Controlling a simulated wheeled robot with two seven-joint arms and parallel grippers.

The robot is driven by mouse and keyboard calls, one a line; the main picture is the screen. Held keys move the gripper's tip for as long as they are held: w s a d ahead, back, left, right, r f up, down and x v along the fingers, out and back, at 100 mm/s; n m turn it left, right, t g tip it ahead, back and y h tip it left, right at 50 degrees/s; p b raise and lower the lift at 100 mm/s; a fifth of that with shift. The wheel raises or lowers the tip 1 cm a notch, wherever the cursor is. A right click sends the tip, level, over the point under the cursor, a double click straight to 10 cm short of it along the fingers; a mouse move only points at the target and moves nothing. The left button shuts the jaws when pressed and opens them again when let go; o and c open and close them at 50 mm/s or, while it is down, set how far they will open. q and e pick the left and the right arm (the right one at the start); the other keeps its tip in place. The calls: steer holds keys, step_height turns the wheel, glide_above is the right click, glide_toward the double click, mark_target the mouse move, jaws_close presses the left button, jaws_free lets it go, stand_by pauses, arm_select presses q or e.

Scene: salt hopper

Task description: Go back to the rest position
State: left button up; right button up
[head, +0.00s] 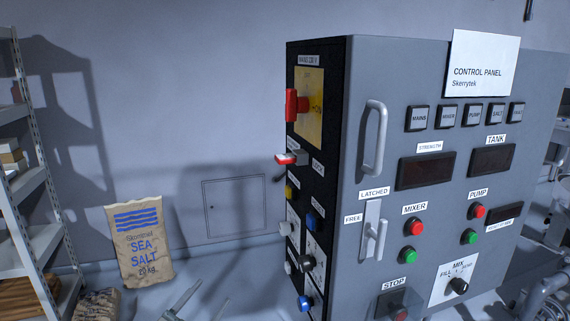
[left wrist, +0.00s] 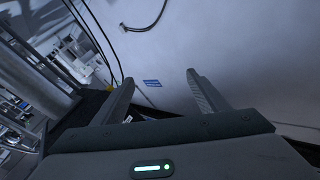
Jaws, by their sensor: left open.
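My left gripper (head: 203,301) shows at the bottom of the head view, left of the control cabinet and low in front of the wall. Only its fingertips show there, spread apart. The left wrist view shows the same gripper (left wrist: 160,88) with its two fingers wide apart and nothing between them. Beyond the fingers is a pale wall with a small blue mark (left wrist: 152,83). My right gripper is in neither view.
The grey control cabinet (head: 334,190) fills the right, with switches and a red handle (head: 295,105) on its dark side. A sea salt sack (head: 140,247) stands by the wall. A metal shelf (head: 38,190) stands at left. A wall hatch (head: 236,207) is behind.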

arm_select(q)
steer(key=s+f+n+g+y, duration=0.2)
steer(key=s+f, duration=0.3)
steer(key=f, duration=0.5)
steer(key=s+f+n+g+y, duration=0.1)
steer(key=s+f, duration=0.5)
steer(key=f, duration=0.3)
steer(key=s+f+n+g+y, duration=0.2)
steer(key=s+f, duration=0.3)
steer(key=f, duration=0.5)
steer(key=s+d+f+g, duration=0.1)
steer(key=s+f+g, duration=0.1)
steer(key=s+f, duration=0.4)
steer(key=s+d+f+n+g+y, duration=0.1)
steer(key=s+f, duration=0.6)
steer(key=s, duration=0.7)
steer(key=s+d+f+n+g, duration=0.1)
steer(key=s+d+f+g, duration=0.1)
steer(key=s+f, duration=0.4)
steer(key=s+g, duration=0.1)
steer(key=s, duration=0.3)
steer(key=shift+f+y, duration=0.2)
steer(key=shift+y, duration=0.1)
